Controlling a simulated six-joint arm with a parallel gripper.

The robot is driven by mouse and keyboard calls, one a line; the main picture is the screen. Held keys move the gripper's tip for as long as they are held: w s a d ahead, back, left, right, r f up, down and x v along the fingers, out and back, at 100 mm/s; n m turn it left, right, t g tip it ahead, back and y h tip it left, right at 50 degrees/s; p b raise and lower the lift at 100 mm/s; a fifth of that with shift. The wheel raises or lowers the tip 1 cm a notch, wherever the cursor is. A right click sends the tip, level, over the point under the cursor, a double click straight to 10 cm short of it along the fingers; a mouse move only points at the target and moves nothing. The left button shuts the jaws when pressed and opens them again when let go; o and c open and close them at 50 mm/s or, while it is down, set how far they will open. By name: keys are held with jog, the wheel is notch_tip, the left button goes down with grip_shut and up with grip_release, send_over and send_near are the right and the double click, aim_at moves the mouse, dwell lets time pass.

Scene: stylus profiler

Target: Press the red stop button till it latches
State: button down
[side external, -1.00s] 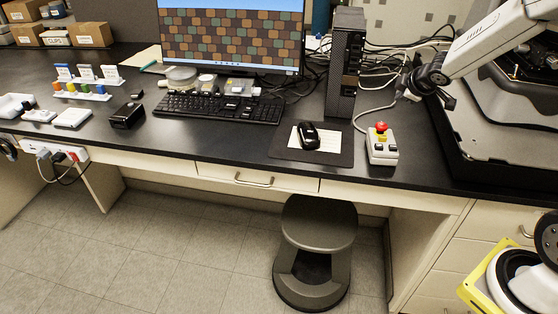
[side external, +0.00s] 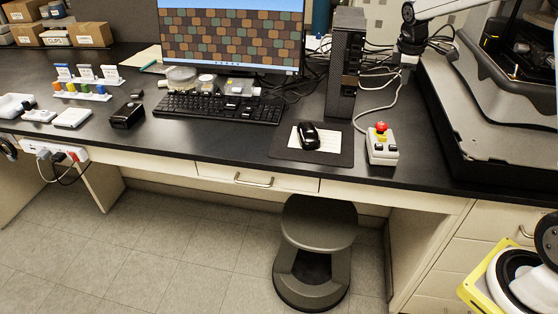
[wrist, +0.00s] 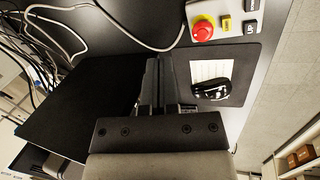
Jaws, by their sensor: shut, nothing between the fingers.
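The red stop button (side external: 381,127) sits on a light grey control box (side external: 383,150) near the front edge of the black bench. It stands proud of a yellow collar. In the wrist view the red button (wrist: 203,30) is at the top, right of the fingertips. My gripper (side external: 405,68) is shut and empty, apart from the button and behind the box, beside the computer tower. In the wrist view my gripper (wrist: 159,62) shows with its fingers together, pointing up the picture.
The computer tower (side external: 345,65) stands left of my gripper. A grey cable (side external: 385,104) loops behind the control box. A mouse (side external: 308,136) lies on a dark mat (side external: 338,159) to its left. The profiler's base (side external: 490,140) stands to the right.

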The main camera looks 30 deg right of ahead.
aim_at(383, 124)
jog(key=shift+w+a+r+n+g+y, duration=0.1)
jog(key=shift+a+r+n+g+y, duration=0.15)
jog(key=shift+a+r+y, duration=0.35)
jog(key=shift+w+a+r+n+g+y, duration=0.15)
jog(key=shift+a+r+n+y, duration=0.2)
jog(key=shift+a, duration=0.5)
jog(key=shift+a+r+n+g+y, duration=0.2)
jog(key=shift+a+r+y, duration=0.25)
jog(key=shift+a, duration=0.25)
jog(key=shift+f, duration=0.2)
notch_tip(383, 124, down, 14)
jog(key=shift+r, duration=0.1)
jog(key=shift+s+f, duration=0.2)
jog(key=shift+f, duration=0.95)
jog(key=shift+w+r, duration=0.1)
jog(key=shift+r, duration=0.4)
notch_tip(383, 124, up, 14)
jog(key=shift+w+r, duration=0.2)
jog(key=shift+r, duration=0.05)
